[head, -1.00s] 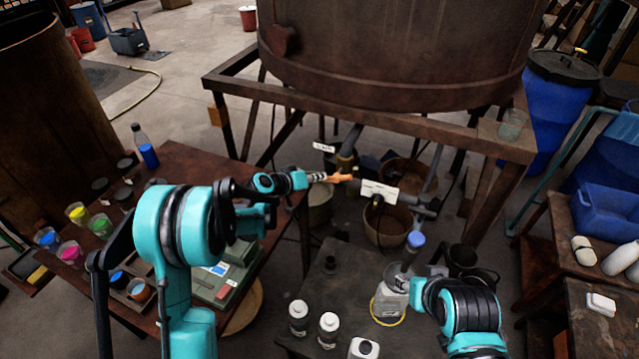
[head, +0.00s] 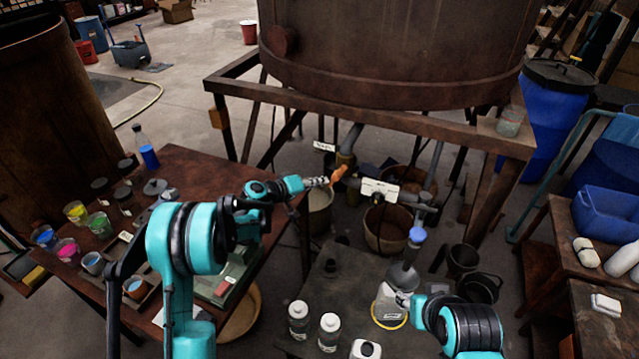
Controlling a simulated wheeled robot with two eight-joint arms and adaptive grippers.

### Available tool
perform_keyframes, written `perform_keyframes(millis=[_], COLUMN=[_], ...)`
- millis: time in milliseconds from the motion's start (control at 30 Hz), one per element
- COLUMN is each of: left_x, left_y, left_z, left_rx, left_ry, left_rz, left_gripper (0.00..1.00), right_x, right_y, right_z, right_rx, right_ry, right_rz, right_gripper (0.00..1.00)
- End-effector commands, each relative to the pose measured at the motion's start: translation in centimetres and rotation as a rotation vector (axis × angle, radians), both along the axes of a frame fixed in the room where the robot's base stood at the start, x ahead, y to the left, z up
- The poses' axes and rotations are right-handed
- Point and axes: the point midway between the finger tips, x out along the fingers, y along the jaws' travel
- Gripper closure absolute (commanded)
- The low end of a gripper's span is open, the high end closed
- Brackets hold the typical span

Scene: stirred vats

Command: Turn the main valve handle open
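The orange valve handle (head: 338,175) is on the pipework under the large vat, tilted with its upper end to the right. My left gripper (head: 326,182) reaches in from the left, with its fingertips at the near end of the handle. They look in contact, but whether the fingers are closed around it is too small to tell. A white label (head: 380,192) sits on the pipe just right of the handle. My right gripper (head: 403,298) is low, beside a clear vessel (head: 388,308) on the dark low table; its finger opening is unclear.
The rusty vat (head: 390,55) stands on a brown frame (head: 370,112) above the valve. Buckets (head: 386,228) stand below the pipes. White-capped bottles (head: 299,318) stand on the dark table (head: 335,285). Jars of colour (head: 76,211) fill the left table. A blue crate (head: 605,212) is at right.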

Motion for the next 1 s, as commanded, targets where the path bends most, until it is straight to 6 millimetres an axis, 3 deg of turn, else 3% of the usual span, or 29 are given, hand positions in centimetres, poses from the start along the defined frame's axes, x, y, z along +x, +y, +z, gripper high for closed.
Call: perform_keyframes(millis=[1000], left_x=[-0.4], left_y=[-1.0], left_z=[-1.5], left_rx=[0.002], left_ry=[0.000], left_rz=[-0.001], left_gripper=[1.00], right_x=[0.0], right_y=[0.0], right_z=[-1.3], right_rx=[0.000], right_ry=[0.000], right_rz=[0.000], right_gripper=[0.60])
